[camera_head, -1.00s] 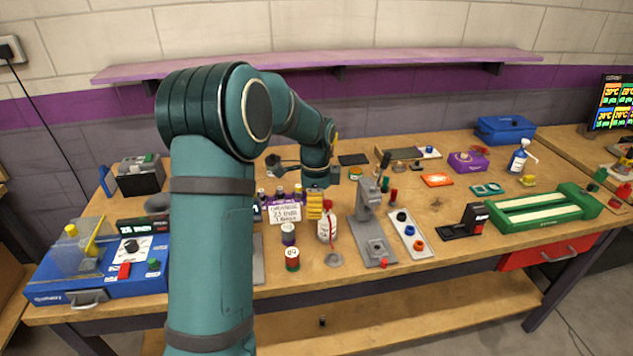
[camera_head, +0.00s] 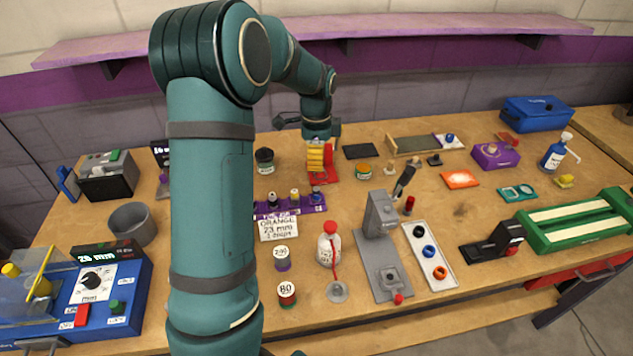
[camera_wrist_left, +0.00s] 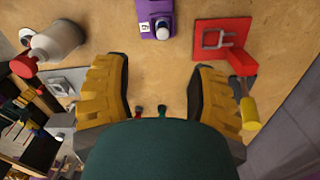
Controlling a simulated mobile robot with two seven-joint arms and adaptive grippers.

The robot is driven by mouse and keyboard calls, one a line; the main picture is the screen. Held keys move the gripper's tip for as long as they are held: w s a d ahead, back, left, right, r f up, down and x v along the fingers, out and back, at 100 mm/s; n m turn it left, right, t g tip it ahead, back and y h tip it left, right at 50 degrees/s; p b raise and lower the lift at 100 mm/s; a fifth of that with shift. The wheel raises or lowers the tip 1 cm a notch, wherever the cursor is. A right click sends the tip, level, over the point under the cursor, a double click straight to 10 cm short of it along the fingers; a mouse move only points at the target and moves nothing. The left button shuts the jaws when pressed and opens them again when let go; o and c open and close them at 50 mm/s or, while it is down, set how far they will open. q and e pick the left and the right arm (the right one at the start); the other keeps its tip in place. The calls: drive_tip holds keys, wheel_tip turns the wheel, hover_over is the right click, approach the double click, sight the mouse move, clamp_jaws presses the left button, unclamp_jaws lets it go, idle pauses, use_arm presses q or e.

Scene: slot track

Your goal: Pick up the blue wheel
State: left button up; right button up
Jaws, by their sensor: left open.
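The blue wheel (camera_head: 428,251) lies on a white strip (camera_head: 446,277) on the bench, between a black wheel (camera_head: 418,232) and an orange wheel (camera_head: 439,271). My left gripper (camera_head: 317,158) is up and to the left of the strip in the head view, near a red-based fixture. In the left wrist view, its two yellow-padded fingers (camera_wrist_left: 160,98) are spread wide with nothing held between them. I cannot make out the blue wheel in the wrist view. My right gripper is not in view.
A grey press (camera_head: 380,217) stands just left of the strip, and a black stand (camera_head: 497,243) to its right. A white bottle (camera_head: 328,247) and small jars stand nearer the left. A green tray (camera_head: 575,222) is at the right. A pink shelf (camera_head: 330,28) runs behind.

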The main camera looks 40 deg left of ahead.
sight(316, 188)
use_arm(q)
wheel_tip(316, 188, down, 8)
drive_tip(key=shift+w+a+f+b, duration=0.1)
drive_tip(key=shift+f+b, duration=0.15)
drive_tip(key=shift+b, duration=0.65)
wheel_tip(316, 188, down, 5)
drive_tip(key=shift+w+f+b, duration=0.1)
drive_tip(key=shift+f+b, duration=0.05)
drive_tip(key=shift+b, duration=0.6)
clamp_jaws()
